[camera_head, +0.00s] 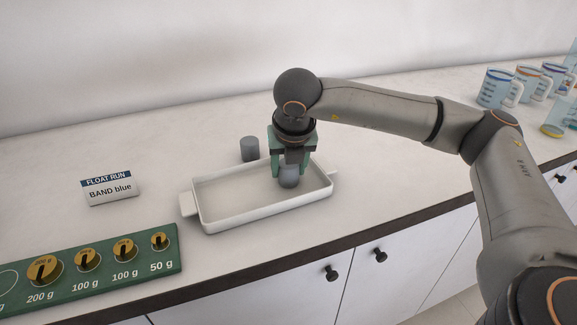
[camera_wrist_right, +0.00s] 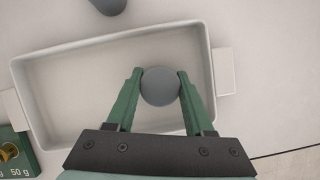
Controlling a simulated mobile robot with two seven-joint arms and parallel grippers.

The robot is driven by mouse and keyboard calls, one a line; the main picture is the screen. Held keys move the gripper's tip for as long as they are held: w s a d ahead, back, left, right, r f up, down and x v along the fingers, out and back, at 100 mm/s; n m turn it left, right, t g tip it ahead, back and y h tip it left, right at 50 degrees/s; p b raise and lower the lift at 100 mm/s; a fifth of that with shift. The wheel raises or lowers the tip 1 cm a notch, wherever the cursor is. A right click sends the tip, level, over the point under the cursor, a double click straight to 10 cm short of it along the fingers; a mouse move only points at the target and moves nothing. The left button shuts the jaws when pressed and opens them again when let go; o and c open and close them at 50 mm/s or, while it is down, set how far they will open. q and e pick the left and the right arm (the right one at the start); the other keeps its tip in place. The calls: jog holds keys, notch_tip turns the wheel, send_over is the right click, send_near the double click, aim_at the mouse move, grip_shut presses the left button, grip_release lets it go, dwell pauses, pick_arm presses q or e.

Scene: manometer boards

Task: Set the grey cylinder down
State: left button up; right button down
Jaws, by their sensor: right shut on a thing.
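My right gripper (camera_head: 289,176) points down over the right part of the white tray and is shut on a grey cylinder (camera_head: 289,181). In the right wrist view the cylinder (camera_wrist_right: 160,86) shows as a round grey top between the two green fingers (camera_wrist_right: 158,88). The white tray (camera_head: 235,220) lies on the counter with a handle at each end. I cannot tell whether the held cylinder touches the tray floor. A second grey cylinder (camera_head: 250,149) stands upright on the counter just behind the tray. My left gripper is not in view.
A "FLOAT RUN, BAND blue" sign (camera_head: 110,188) stands left of the tray. A green weight board (camera_head: 90,270) with several brass weights lies at the front left. Several measuring jugs (camera_head: 496,88) stand at the far right. The counter behind the tray is mostly free.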

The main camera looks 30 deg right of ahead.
jog(key=shift+f, duration=0.2)
jog(key=shift+c, duration=1.4)
grip_release()
jog(key=shift+r, duration=0.1)
jog(key=shift+r, duration=0.1)
jog(key=shift+r, duration=0.3)
jog(key=v, duration=1.1)
jog(key=shift+s+a+r+p, duration=0.15)
jog(key=shift+s+r+p, duration=0.1)
jog(key=shift+p, duration=0.2)
